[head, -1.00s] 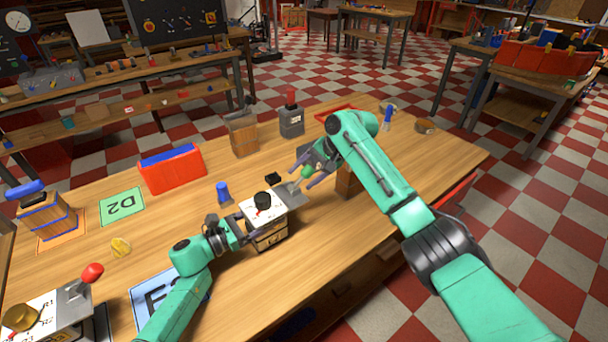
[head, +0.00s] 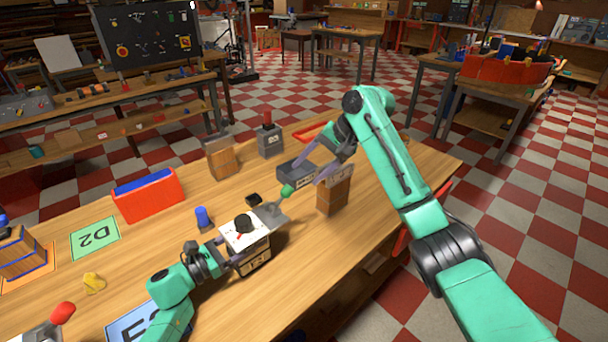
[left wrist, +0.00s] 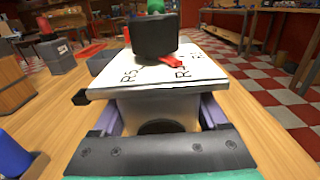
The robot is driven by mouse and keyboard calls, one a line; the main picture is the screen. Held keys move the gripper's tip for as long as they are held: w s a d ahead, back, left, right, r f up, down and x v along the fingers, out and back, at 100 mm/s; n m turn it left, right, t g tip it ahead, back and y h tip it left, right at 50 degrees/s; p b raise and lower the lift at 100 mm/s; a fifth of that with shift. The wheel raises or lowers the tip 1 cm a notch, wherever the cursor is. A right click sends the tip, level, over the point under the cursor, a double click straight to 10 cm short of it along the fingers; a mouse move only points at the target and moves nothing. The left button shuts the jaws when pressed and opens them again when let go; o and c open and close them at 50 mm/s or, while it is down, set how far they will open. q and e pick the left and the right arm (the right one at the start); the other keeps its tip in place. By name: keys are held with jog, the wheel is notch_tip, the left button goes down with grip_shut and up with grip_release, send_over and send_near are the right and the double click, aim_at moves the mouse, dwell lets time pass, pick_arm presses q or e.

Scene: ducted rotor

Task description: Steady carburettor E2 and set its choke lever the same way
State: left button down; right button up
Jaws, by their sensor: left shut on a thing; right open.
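Carburettor E2 (head: 252,262) is a boxy body with a white top plate, standing upright on the bench. My left gripper (head: 236,262) is shut on its body; in the left wrist view its fingers (left wrist: 160,118) flank the body (left wrist: 155,105). A black dial (left wrist: 155,36) with a red pointer sits on top. The choke lever (head: 272,213) is on the far right side, with a green knob (head: 288,191) pointing up and right. My right gripper (head: 307,172) is open and empty, just beyond the knob and apparently clear of it.
A wooden block (head: 334,197) and a grey box (head: 296,172) stand close to my right gripper. A red bin (head: 148,196) and green D2 card (head: 95,238) are left. Front right bench is clear.

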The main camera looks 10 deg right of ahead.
dwell(0.4)
pick_arm(q)
grip_release()
